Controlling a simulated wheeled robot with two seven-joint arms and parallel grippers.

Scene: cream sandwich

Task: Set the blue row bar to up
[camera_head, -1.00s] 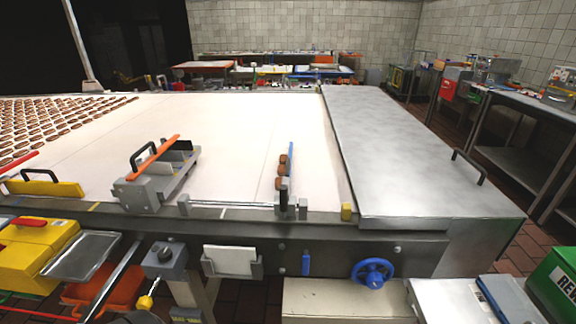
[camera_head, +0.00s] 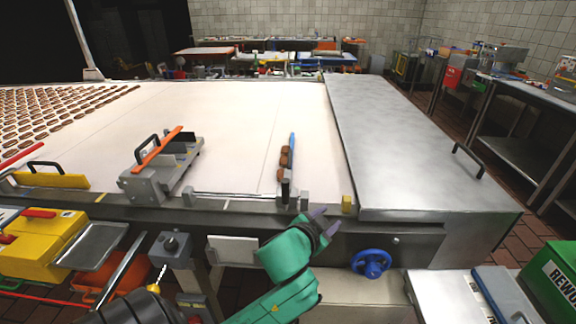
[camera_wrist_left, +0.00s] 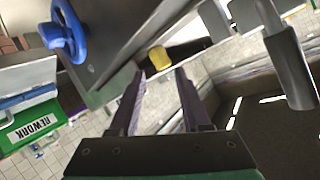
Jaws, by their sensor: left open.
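The blue row bar (camera_head: 292,150) is a thin blue strip reaching over the white belt near its front right, with a few brown biscuits (camera_head: 283,160) against its left side. A black grip (camera_head: 286,190) stands at its near end between grey brackets. My left gripper (camera_head: 325,219) is open and empty at the belt's front edge, just right of and slightly nearer than that grip. In the left wrist view, its two purple fingers (camera_wrist_left: 160,88) are apart with nothing held. My right gripper is not in view.
A yellow block (camera_head: 347,204) sits on the front rail right of my gripper; it also shows in the wrist view (camera_wrist_left: 158,58). A blue handwheel (camera_head: 371,263) is below. An orange-barred grey fixture (camera_head: 160,165) stands left. A metal cover (camera_head: 410,150) lies right.

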